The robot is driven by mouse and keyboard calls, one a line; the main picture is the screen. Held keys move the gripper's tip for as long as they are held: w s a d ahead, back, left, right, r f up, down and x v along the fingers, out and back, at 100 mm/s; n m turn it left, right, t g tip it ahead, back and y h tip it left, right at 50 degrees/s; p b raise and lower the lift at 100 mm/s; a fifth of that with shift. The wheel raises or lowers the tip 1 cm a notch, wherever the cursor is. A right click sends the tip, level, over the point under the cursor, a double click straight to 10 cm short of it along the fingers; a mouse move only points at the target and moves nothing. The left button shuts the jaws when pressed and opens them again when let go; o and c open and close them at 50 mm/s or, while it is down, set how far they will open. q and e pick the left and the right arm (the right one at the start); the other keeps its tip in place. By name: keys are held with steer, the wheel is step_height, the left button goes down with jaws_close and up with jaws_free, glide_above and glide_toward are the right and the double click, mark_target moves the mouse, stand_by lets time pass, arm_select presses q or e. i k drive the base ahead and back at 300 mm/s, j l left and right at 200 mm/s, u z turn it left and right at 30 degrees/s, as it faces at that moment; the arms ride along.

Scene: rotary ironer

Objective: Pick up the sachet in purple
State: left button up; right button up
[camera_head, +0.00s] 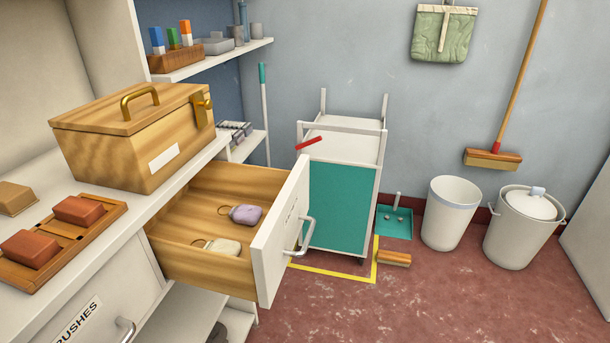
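The purple sachet (246,214) lies in the open wooden drawer (190,238), toward the back right, near the white front panel. It is a small rounded pouch with a loop of cord at its left. The two sachets are apart. The drawer's white front (275,240) carries a metal handle (302,238). Neither of my grippers shows in the head view.
A wooden box (135,140) with a brass handle stands on the counter above the drawer. A wooden tray (72,240) with reddish blocks is at the left. A white and teal cart (342,200) stands behind the drawer. Bins (450,212) stand at the right. Red floor (430,305) is clear at the front right.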

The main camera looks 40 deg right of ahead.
mark_target(249, 215)
steer(key=z, duration=1.15)
